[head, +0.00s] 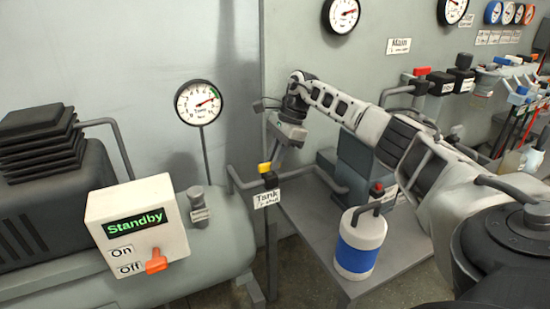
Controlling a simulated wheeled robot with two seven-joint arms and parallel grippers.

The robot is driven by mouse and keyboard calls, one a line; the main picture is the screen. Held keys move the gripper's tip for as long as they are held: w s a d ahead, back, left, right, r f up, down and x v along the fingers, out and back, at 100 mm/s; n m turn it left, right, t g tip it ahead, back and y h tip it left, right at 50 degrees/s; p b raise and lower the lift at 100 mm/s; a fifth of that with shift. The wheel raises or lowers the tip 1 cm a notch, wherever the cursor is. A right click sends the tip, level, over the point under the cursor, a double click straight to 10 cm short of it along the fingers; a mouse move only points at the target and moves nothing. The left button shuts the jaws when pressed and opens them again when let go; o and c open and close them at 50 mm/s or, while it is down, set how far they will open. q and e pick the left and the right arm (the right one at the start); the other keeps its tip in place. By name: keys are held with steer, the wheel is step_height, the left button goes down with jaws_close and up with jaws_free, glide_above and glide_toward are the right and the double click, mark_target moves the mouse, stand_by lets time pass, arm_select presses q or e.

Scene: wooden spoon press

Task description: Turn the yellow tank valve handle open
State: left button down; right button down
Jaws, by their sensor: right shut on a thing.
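The yellow tank valve handle (264,168) sits on a dark valve on the pipe, just above a white "Tank" label (267,198). My right arm reaches in from the right, and its gripper (272,163) points down at the handle, shut on it. The fingertips are small here and partly hide the handle, so its exact angle is hard to tell. My left gripper is not in view.
A grey tank with a "Standby" switch box (138,228) and a pressure gauge (198,102) stands at left. A white and blue canister (360,243) stands on the grey bench below my right arm. Labelled valves line the wall at right.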

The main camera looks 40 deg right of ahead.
steer(key=c, duration=1.5)
jaws_free()
steer(key=shift+o, duration=0.2)
steer(key=shift+r, duration=0.1)
arm_select(q)
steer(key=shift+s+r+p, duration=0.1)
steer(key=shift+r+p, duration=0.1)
steer(key=shift+p, duration=0.65)
arm_select(e)
steer(key=v, duration=1.6)
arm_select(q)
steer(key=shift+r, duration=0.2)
arm_select(e)
steer(key=shift+s, duration=0.1)
steer(key=shift+s, duration=0.1)
